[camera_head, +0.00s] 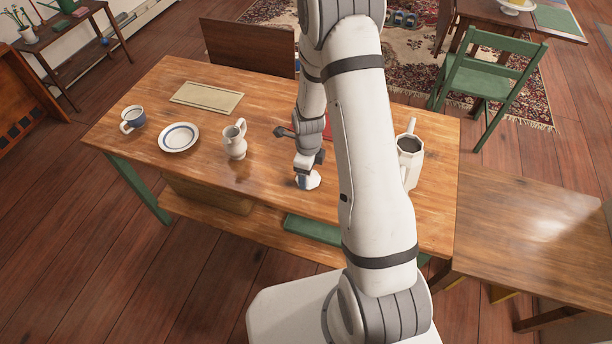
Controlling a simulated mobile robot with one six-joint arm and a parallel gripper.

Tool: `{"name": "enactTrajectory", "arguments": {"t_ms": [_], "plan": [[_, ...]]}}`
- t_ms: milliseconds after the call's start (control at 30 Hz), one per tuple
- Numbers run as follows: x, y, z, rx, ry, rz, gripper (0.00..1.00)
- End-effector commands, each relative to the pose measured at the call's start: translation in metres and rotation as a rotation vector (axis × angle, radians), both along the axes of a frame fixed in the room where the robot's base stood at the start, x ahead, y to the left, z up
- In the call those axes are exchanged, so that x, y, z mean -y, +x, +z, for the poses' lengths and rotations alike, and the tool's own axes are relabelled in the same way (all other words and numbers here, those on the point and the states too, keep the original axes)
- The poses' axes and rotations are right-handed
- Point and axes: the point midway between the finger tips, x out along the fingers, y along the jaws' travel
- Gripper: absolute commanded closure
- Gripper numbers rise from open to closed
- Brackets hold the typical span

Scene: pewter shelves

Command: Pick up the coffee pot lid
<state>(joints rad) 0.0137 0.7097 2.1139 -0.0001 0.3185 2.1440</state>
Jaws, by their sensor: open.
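A small white piece that looks like the coffee pot lid (313,184) lies near the table's front edge, left of my arm. My gripper (307,174) points down right over it, open, with its fingers at or around the lid. The fingers are small here and cover part of the lid, so I cannot tell whether they touch it.
On the wooden table (265,110), a white jug (235,142), a plate (179,137), a blue-and-white mug (132,118) and a flat tan board (206,97) stand to the left. Something red (328,127) shows behind my arm. The table between jug and gripper is clear.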

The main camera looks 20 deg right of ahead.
Motion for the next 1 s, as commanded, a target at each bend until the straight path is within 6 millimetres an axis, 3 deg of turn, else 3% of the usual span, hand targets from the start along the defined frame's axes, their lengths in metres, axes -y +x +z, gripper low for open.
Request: {"name": "enactTrajectory", "arguments": {"t_ms": [267, 900, 1000], "plan": [[0.0004, 0.0002, -0.0034, 0.001, 0.0, 0.0, 0.24], [0.001, -0.0004, -0.0038, 0.0, 0.0, -0.001, 0.75], [0.0011, -0.0007, -0.0043, -0.001, 0.0, -0.001, 0.78]]}}
